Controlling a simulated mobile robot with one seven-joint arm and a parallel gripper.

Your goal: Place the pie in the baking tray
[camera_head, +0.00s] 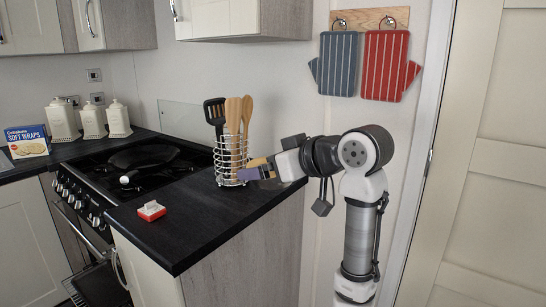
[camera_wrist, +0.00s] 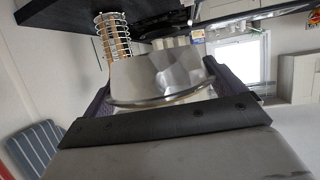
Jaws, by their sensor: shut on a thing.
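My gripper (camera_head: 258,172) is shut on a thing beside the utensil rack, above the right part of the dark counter. In the wrist view a shiny silver, foil-like thing, which I take to be the pie (camera_wrist: 165,76), sits between my two dark fingers (camera_wrist: 162,98). Its top is not clearly seen. In the head view it is mostly hidden by my fingers, with a small tan patch showing. A dark flat tray-like surface (camera_head: 100,286) shows low at the left by the oven; I cannot tell whether it is the baking tray or the oven door.
A wire rack with utensils (camera_head: 231,160) stands close to my gripper. A small red and white object (camera_head: 151,211) lies on the counter. A dark pan (camera_head: 143,156) is on the hob. Canisters (camera_head: 91,120) and a wraps box (camera_head: 27,141) stand farther left. The front counter is mostly clear.

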